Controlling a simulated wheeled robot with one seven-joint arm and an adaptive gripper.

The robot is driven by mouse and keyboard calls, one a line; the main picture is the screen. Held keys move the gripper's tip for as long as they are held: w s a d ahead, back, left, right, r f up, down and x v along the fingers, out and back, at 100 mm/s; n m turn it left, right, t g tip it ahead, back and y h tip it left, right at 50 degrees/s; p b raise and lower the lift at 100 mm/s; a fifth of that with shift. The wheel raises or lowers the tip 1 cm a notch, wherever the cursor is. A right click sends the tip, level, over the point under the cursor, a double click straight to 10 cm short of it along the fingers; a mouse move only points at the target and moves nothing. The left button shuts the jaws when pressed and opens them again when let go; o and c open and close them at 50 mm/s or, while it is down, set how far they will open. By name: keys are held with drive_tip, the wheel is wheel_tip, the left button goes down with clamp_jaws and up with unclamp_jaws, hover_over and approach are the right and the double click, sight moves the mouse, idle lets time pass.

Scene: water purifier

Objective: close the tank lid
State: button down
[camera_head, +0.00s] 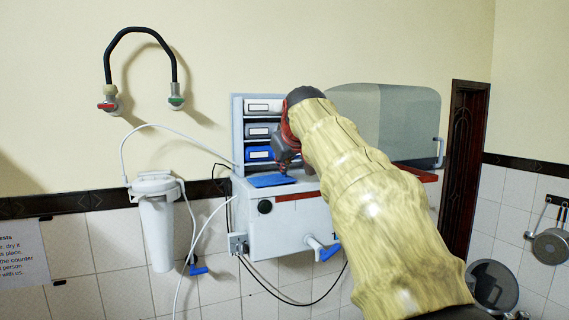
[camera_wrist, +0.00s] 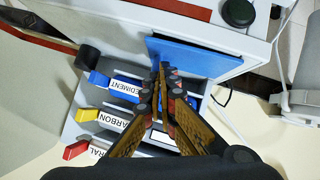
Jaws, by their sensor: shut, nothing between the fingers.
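The white purifier unit (camera_head: 290,228) hangs on the tiled wall. A large grey rounded cover (camera_head: 395,120), which looks like the tank lid, stands raised at its right, behind my arm. A handle (camera_head: 439,151) is on its right edge. My arm hides the cover's lower left part and much of the tank. My gripper (camera_head: 284,162) is at the front of the cartridge rack, left of the cover. In the wrist view, my gripper (camera_wrist: 162,72) is shut and empty, with its fingertips near the edge of a blue flap (camera_wrist: 195,57). I cannot tell whether they touch.
The rack (camera_head: 238,130) holds several labelled cartridges and has the blue flap (camera_head: 271,180) folded out below. A white filter housing (camera_head: 156,225) with hoses is at left. Two taps joined by a black hose (camera_head: 140,32) are above. A pan (camera_head: 551,246) hangs at far right.

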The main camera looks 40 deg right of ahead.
drive_tip(key=shift+w+d+f, duration=0.15)
drive_tip(key=shift+d+f, duration=0.1)
drive_tip(key=shift+f, duration=0.3)
drive_tip(key=shift+w+d+r+p, duration=0.1)
drive_tip(key=shift+w+r+p, duration=0.05)
drive_tip(key=shift+r+p, duration=0.6)
drive_tip(key=shift+s+a+r, duration=0.2)
drive_tip(key=shift+r, duration=0.05)
drive_tip(key=v, duration=1.3)
drive_tip(key=shift+s+d, duration=0.2)
drive_tip(key=shift+d, duration=0.05)
drive_tip(key=shift+s, duration=0.1)
